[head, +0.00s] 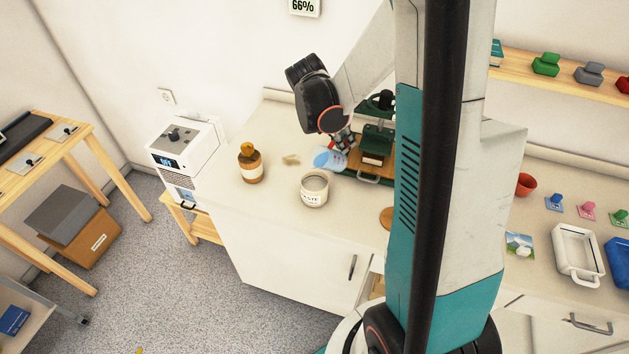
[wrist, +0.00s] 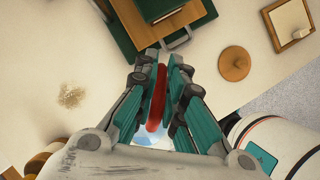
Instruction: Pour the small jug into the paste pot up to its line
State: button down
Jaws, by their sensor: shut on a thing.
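My gripper (head: 343,138) is at the back of the counter, partly hidden behind its own wrist in the head view. In the wrist view my gripper (wrist: 158,85) is shut on a red handle-like part (wrist: 157,98). Pale blue shows below that part, so this looks like the small jug (head: 328,160), pale blue in the head view. Its mouth and contents are not clear, and I cannot tell its tilt. The paste pot (head: 314,190), a pale labelled jar with an open top, stands on the counter in front of the jug, apart from it. Its line cannot be made out.
An amber bottle (head: 250,164) stands left of the pot. A green press with a wooden base (head: 379,155) is right of my gripper. A pale crumbly patch (head: 291,160) lies behind the pot. A round wooden disc (wrist: 235,63) lies on the counter.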

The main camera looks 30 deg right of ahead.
aim_at(331, 144)
jog(key=shift+a+h+b, duration=0.8)
jog(key=shift+h+b, duration=0.1)
jog(key=shift+h, duration=0.5)
dwell(1.9)
jog(key=shift+a+f+h+b, duration=0.25)
jog(key=shift+a+h+b, duration=0.3)
jog(key=shift+h+b, duration=0.25)
dwell(1.5)
jog(key=shift+a+r+h+b, duration=0.1)
jog(key=shift+a+h+b, duration=0.05)
jog(key=shift+h+b, duration=0.2)
dwell(0.4)
jog(key=shift+r, duration=0.1)
